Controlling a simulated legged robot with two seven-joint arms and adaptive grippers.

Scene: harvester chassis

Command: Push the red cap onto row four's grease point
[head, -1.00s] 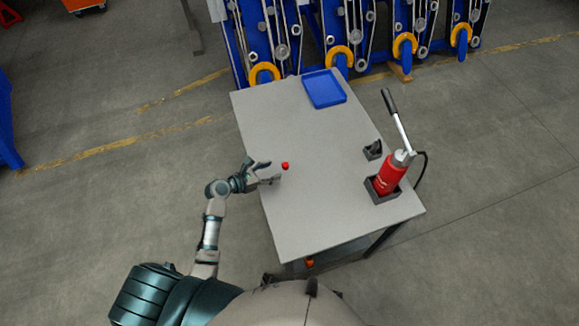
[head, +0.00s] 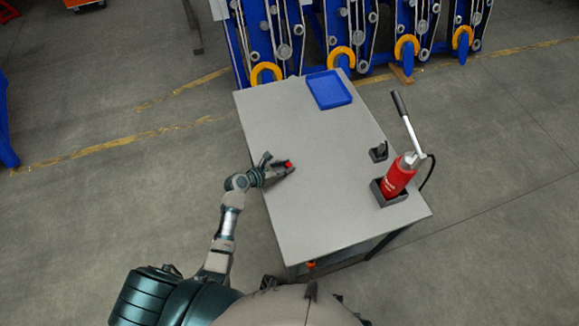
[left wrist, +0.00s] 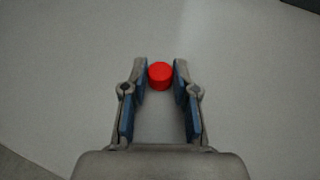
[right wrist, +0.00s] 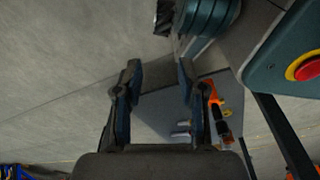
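The red cap (head: 288,164) is at the left edge area of the grey table. It is a small red cylinder. My left gripper (head: 284,167) reaches over the table edge with its fingers on both sides of the cap. My right gripper (right wrist: 160,75) shows in the right wrist view, open and empty. The blue harvester rows (head: 345,35) stand beyond the table; I cannot make out row four's grease point.
The table (head: 320,205) carries a blue tray (head: 329,90) at the far end, a red grease pump (head: 396,180) in a dark holder at right, and a small dark block (head: 379,151). Orange-and-black items (right wrist: 220,112) show low in the right wrist view. The table's middle is clear.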

